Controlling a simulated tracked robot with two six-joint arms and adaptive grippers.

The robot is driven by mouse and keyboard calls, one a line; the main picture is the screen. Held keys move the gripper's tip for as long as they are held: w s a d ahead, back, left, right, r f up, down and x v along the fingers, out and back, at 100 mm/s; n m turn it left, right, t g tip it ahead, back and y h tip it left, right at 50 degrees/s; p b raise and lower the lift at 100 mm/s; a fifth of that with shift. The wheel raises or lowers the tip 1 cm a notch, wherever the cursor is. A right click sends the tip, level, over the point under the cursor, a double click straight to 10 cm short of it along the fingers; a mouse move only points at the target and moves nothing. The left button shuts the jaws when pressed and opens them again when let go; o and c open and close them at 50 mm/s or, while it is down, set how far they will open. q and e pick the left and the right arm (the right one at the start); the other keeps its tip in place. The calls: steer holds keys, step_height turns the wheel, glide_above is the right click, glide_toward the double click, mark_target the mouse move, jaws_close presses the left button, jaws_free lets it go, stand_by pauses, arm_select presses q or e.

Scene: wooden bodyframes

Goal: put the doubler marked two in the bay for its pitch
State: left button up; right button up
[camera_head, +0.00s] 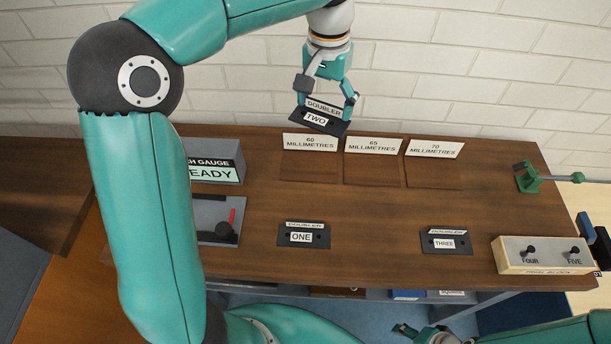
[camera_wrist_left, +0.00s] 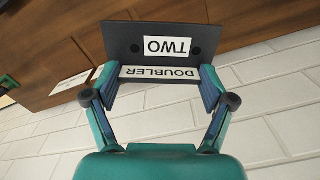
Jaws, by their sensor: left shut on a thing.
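The doubler marked two (camera_head: 318,122) is a dark plate with white labels. My left gripper (camera_head: 326,102) is shut on it and holds it tilted, in front of the wall and above the table's back edge. In the left wrist view the doubler (camera_wrist_left: 120,40) sits between both fingers of the left gripper (camera_wrist_left: 158,88). The bays carry signs: 60 millimetres (camera_head: 310,142), 65 millimetres (camera_head: 372,146) and 70 millimetres (camera_head: 433,149). The doubler is above and near the 60 sign. My right gripper (camera_head: 420,332) shows at the bottom edge, and its fingers are unclear.
Doubler one (camera_head: 304,235) and doubler three (camera_head: 446,241) lie on the table (camera_head: 360,210). A pitch gauge (camera_head: 215,168) reading READY stands at left, partly behind my arm. A block with pins four and five (camera_head: 543,255) and a green tool (camera_head: 528,178) are at right.

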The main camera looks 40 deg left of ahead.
arm_select(q)
steer(key=shift+s+a+r+b, duration=0.25)
steer(key=shift+s+r, duration=0.25)
steer(key=shift+r, duration=0.05)
steer(key=shift+s+a+r+b, duration=0.2)
steer(key=shift+s+r, duration=0.25)
steer(key=shift+r, duration=0.05)
steer(key=shift+s+f, duration=0.2)
steer(key=shift+f, duration=0.1)
steer(key=b, duration=0.2)
glide_above(312, 170)
step_height(312, 170, down, 13)
steer(key=shift+f, duration=0.15)
steer(key=shift+f+b, duration=0.45)
steer(key=shift+f, duration=2.2)
arm_select(e)
steer(key=shift+f, duration=2.45)
arm_select(q)
steer(key=o, duration=1.3)
steer(key=shift+f, duration=0.1)
steer(key=shift+c, duration=0.2)
